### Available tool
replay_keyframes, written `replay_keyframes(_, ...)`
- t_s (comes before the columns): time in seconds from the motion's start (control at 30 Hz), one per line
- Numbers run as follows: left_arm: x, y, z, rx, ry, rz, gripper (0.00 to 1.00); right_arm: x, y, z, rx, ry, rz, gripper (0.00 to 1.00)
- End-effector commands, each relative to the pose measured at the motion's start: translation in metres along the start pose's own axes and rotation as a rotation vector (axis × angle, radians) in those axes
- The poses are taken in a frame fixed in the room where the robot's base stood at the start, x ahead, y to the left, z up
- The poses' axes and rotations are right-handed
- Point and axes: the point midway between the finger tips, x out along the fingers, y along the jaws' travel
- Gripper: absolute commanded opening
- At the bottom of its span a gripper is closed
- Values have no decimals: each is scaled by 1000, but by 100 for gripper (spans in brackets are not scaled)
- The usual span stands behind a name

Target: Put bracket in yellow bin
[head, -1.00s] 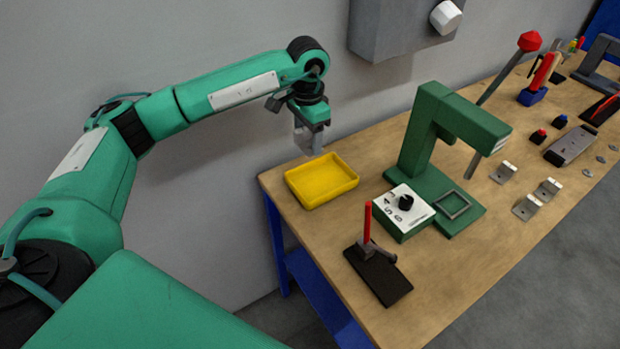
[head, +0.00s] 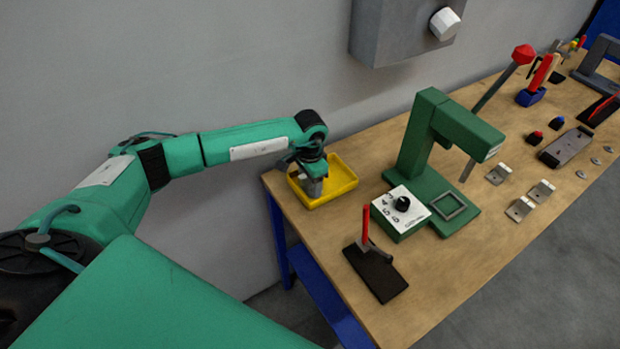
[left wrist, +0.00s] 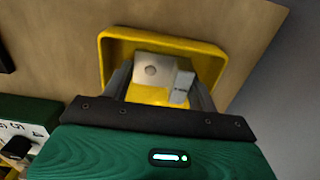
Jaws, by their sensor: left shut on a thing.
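The yellow bin (head: 343,183) sits at the left end of the wooden table. My left gripper (head: 313,187) is lowered over the bin in the head view, its fingertips at or inside the rim. In the left wrist view the left gripper (left wrist: 160,95) is shut on a grey metal bracket (left wrist: 152,70) with a round hole. The bracket lies within the outline of the bin (left wrist: 165,38); whether it touches the floor cannot be told. Several similar brackets (head: 541,191) lie on the right part of the table. My right gripper is not in view.
A green press (head: 428,130) with a white dial box (head: 402,203) stands right of the bin. A red-handled tool on a black plate (head: 375,272) lies nearer. A grey wall box (head: 395,30) hangs above. The table between bin and press is clear.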

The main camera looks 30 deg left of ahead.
Motion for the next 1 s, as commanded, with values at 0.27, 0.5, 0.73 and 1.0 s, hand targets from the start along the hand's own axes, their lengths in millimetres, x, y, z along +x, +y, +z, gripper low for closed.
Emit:
replay_keyframes(0.27,3,0,0,0,1,-1,33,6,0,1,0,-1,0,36)
replay_keyframes(0.5,2,0,0,0,1,0,81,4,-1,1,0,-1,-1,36)
replay_keyframes(0.73,0,0,0,0,1,0,81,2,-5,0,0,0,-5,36)
replay_keyframes(1.0,-35,-1,-1,1,5,-3,81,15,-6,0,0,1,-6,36)
